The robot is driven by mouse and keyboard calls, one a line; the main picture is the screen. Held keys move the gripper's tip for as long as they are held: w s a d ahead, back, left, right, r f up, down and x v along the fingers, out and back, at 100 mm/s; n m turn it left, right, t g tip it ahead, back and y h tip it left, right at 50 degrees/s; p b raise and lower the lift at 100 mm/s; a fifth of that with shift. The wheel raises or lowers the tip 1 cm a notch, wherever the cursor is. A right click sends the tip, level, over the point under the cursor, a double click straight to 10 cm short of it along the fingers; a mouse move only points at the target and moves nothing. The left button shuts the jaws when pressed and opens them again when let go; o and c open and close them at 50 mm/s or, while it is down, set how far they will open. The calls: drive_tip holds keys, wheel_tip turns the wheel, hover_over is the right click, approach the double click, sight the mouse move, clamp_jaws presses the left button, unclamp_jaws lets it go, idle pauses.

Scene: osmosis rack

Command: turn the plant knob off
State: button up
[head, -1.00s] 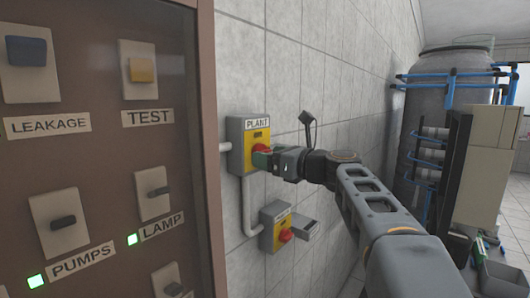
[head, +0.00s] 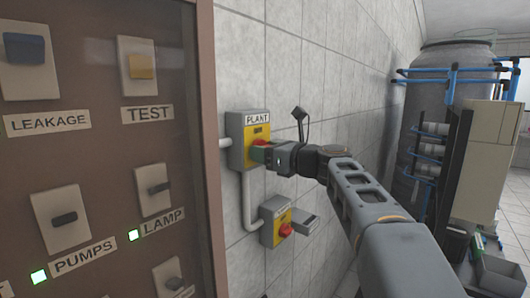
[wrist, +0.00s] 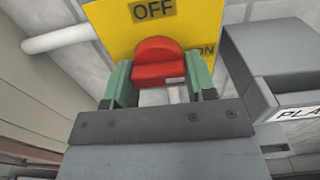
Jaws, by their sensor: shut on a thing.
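The plant switch box (head: 236,127) is grey with a yellow face and a PLANT label, mounted on the tiled wall. Its red knob (wrist: 158,62) sits on the yellow plate (wrist: 188,18), with OFF marked above it and ON partly visible at its right. My gripper (wrist: 160,82) has its green fingers on both sides of the red knob, shut on it. In the head view the gripper (head: 268,152) reaches the box from the right and hides much of the knob.
A second yellow box with a red knob (head: 285,230) is below on the wall. A brown panel (head: 100,190) with several switches stands at left. A large tank (head: 425,110) with blue pipes is at the right. Grey conduit (head: 249,200) runs between the boxes.

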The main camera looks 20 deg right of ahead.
drive_tip(key=shift+c, duration=0.6)
drive_tip(key=shift+f, duration=0.1)
drive_tip(key=n+b, duration=0.2)
drive_tip(key=n, duration=0.1)
drive_tip(key=shift+d+f, duration=0.1)
drive_tip(key=n+b, duration=0.4)
drive_tip(key=n, duration=0.2)
drive_tip(key=shift+w+d+n, duration=0.1)
drive_tip(key=shift+n, duration=0.2)
drive_tip(key=n, duration=0.1)
drive_tip(key=n+b, duration=0.2)
drive_tip(key=n, duration=0.1)
drive_tip(key=shift+r, duration=0.25)
drive_tip(key=shift+r+n+b, duration=0.15)
drive_tip(key=shift+n+b, duration=0.9)
drive_tip(key=shift+n, duration=1.05)
